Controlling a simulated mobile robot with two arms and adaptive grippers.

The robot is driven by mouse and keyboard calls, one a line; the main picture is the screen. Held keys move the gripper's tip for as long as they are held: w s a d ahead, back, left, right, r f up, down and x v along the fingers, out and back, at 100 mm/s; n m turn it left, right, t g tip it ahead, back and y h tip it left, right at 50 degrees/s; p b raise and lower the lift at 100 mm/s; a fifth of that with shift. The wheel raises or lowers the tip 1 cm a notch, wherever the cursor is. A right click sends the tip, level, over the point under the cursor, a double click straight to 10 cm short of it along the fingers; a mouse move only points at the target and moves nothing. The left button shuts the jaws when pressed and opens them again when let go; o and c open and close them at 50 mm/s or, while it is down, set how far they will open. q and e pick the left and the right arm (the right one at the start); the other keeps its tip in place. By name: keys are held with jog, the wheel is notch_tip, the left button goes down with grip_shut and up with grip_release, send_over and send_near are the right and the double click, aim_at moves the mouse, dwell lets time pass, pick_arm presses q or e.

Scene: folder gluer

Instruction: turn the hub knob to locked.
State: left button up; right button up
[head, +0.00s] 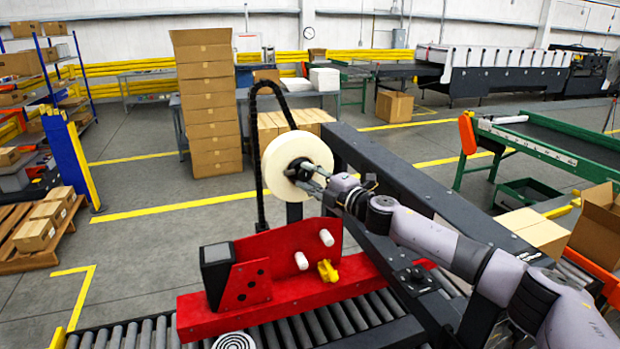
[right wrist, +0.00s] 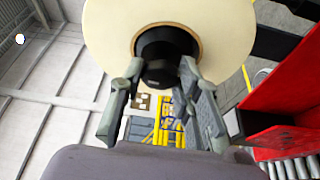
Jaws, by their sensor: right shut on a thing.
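A cream tape roll (head: 279,150) stands upright on a hub above the red tape head (head: 290,250). The black hub knob (head: 299,166) is at the roll's centre, partly hidden by my fingers. In the right wrist view the knob (right wrist: 160,72) sits in front of the roll (right wrist: 105,25), between the two fingers. My right gripper (head: 314,179) comes in from the right and is shut on the knob; it also shows in the right wrist view (right wrist: 160,82). I cannot read any lock mark on the knob. My left gripper is not in view.
A black cable chain (head: 258,165) rises just left of the roll. A dark frame beam (head: 400,170) runs behind and right of my arm. White rollers (head: 326,237) and a yellow knob (head: 327,271) sit on the red head. A roller conveyor (head: 130,335) lies below.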

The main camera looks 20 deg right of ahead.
jog(key=shift+f+n, duration=0.1)
jog(key=shift+n, duration=0.3)
jog(key=o, duration=1.1)
jog(key=v, duration=1.2)
